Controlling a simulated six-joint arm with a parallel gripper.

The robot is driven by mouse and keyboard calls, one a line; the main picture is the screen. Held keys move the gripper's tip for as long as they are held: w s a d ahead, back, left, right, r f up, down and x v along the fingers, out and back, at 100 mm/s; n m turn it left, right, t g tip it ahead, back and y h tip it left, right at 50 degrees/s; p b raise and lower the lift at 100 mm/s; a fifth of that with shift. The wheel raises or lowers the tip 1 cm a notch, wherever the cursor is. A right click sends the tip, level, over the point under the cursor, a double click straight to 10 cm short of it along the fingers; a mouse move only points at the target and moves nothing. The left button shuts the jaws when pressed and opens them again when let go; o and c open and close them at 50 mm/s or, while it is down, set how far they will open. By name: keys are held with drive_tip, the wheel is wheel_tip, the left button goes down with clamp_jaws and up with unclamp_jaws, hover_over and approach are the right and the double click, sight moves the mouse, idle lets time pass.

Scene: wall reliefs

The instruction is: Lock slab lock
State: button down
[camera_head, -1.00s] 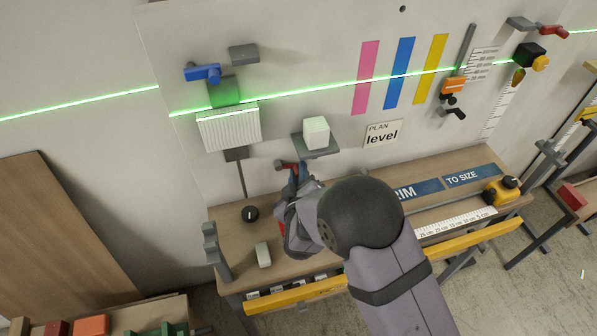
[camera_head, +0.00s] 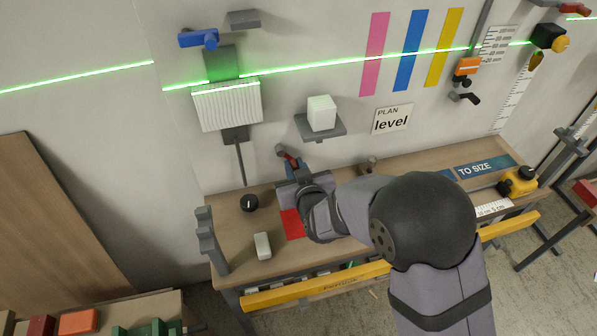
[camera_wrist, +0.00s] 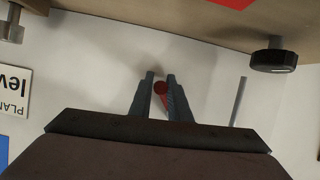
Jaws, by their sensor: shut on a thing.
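A red lever (camera_head: 287,156) on a dark wall mount sticks out below and left of the small shelf. My gripper (camera_head: 292,172) reaches it from below, over the bench. In the wrist view my gripper (camera_wrist: 161,84) has its two dark fingers on either side of the lever's round red end (camera_wrist: 160,88), shut on it. The fingers partly hide the lever, so its exact angle is hard to tell. A ribbed white slab (camera_head: 228,103) hangs on the wall at upper left, with a grey rod below it. A blue lever (camera_head: 198,38) is above it.
The small grey shelf (camera_head: 320,126) carries a white block (camera_head: 321,112) just above my gripper. The bench (camera_head: 225,215) bears a black knob (camera_head: 249,203), a pale block (camera_head: 262,246) and a red patch (camera_head: 293,223). A "PLAN level" sign (camera_head: 392,119) is on the wall right.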

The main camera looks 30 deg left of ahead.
drive_tip(key=m+b, duration=0.1)
drive_tip(key=b, duration=0.1)
drive_tip(key=s+a+f+m+g+y+b, duration=0.1)
drive_tip(key=b, duration=0.1)
drive_tip(key=shift+s+a+r+m+g+y+b, duration=0.1)
drive_tip(key=shift+s+a+m+g+y+b, duration=0.35)
drive_tip(key=shift+m, duration=0.35)
drive_tip(key=shift+s+a+m+g+y+b, duration=0.1)
drive_tip(key=shift+a+m+g+y+b, duration=0.1)
drive_tip(key=shift+m+y+b, duration=0.45)
drive_tip(key=shift+m, duration=0.25)
drive_tip(key=c, duration=1.7)
unclamp_jaws()
wheel_tip(320, 180, up, 9)
drive_tip(key=shift+a+r+p, duration=0.15)
drive_tip(key=shift+p, duration=0.25)
drive_tip(key=shift+r, duration=0.35)
drive_tip(key=shift+s+r, duration=0.2)
drive_tip(key=shift+w+f, duration=0.15)
